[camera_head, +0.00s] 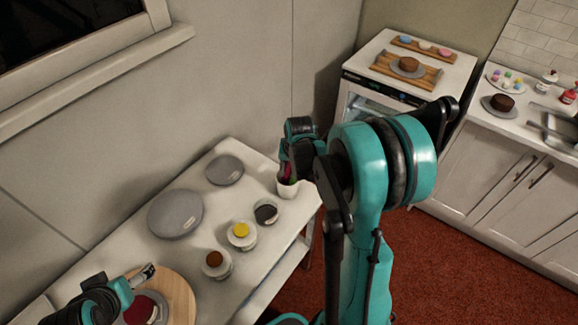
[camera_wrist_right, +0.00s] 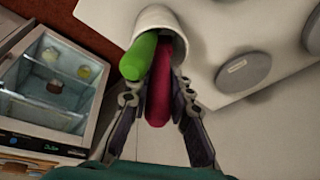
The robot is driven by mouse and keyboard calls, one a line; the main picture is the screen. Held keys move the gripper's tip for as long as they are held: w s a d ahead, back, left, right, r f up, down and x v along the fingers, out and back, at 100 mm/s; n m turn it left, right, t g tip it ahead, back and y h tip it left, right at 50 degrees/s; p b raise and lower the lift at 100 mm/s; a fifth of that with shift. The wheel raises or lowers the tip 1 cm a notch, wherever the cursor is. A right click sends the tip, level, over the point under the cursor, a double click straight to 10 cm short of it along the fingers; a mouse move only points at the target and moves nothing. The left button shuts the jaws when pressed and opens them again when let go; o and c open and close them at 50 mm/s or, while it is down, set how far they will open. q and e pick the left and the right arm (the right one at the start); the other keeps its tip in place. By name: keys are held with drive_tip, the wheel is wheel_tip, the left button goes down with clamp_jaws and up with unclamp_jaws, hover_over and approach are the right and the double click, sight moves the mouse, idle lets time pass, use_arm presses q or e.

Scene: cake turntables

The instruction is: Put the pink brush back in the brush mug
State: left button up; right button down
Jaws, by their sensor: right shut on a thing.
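The white brush mug (camera_head: 288,188) stands near the far right corner of the white table. In the right wrist view, the mug (camera_wrist_right: 153,17) shows at the top, with a green-handled brush (camera_wrist_right: 138,56) in it. The pink brush (camera_wrist_right: 160,95) lies beside the green one, its far end inside the mug's mouth. My right gripper (camera_wrist_right: 158,100) is shut on the pink brush's handle, right over the mug. The mug's inside is mostly hidden. My left gripper (camera_head: 148,274) is at the lower left above a wooden board; its jaw opening is unclear.
Grey turntables (camera_head: 176,213) and (camera_head: 225,170) lie left of the mug. Several small pots, one with yellow contents (camera_head: 241,231), stand in front. A round wooden board (camera_head: 178,296) is near my left gripper. A glass-fronted appliance (camera_wrist_right: 45,85) stands past the table's end.

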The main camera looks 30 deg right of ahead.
drive_tip(key=shift+f, duration=0.4)
drive_tip(key=c, duration=1.3)
unclamp_jaws()
drive_tip(key=shift+r, duration=0.15)
wheel_tip(320, 180, up, 10)
drive_tip(key=p, duration=0.7)
